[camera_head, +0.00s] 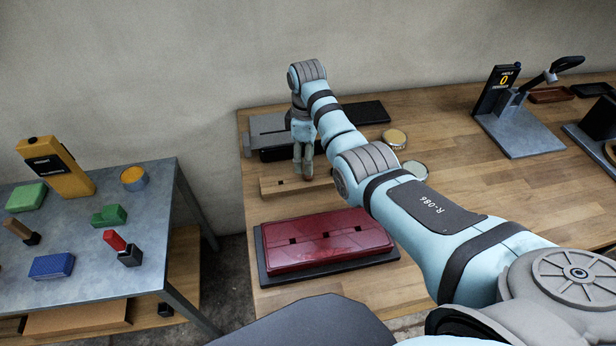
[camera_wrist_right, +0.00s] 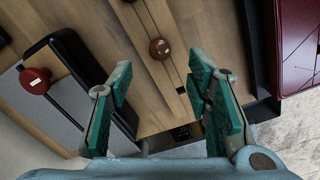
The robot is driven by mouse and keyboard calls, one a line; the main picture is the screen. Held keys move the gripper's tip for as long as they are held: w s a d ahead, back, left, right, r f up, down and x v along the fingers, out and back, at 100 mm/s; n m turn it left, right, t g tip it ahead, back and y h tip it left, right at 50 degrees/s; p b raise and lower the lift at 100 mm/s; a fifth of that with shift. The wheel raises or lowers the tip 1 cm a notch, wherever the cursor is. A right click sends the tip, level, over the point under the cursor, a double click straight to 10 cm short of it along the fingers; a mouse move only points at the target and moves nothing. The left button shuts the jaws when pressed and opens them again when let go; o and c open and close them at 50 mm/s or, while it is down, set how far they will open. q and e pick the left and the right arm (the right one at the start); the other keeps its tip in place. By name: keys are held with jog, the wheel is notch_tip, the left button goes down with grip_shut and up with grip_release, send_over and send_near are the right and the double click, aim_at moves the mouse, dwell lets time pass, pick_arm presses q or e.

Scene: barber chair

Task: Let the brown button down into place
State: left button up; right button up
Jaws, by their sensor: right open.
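The brown button (camera_wrist_right: 160,48), round and glossy, shows in the right wrist view, on a wooden board (camera_wrist_right: 147,85) along a narrow dark-edged strip. I cannot tell whether it is fully seated. My right gripper (camera_wrist_right: 160,76) is open; in this view the button appears between and just beyond the two green fingertips, with no visible contact. In the head view the right gripper (camera_head: 303,170) points down over the wooden board (camera_head: 310,188); the brown button is not visible there. My left gripper is out of view.
A dark red box (camera_head: 325,240) on a black base lies in front of the board. A grey-and-black device with a red knob (camera_wrist_right: 35,80) is beside it. Round tins (camera_head: 394,138) stand to the right. A separate metal table (camera_head: 90,225) holds coloured blocks.

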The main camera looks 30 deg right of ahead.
aim_at(308, 179)
notch_tip(308, 179, down, 6)
jog(key=shift+s+d+r+b, duration=0.15)
jog(key=shift+r+b, duration=0.05)
jog(key=shift+b, duration=0.25)
jog(key=shift+r, duration=0.1)
jog(key=c, duration=0.9)
jog(key=shift+c, duration=0.2)
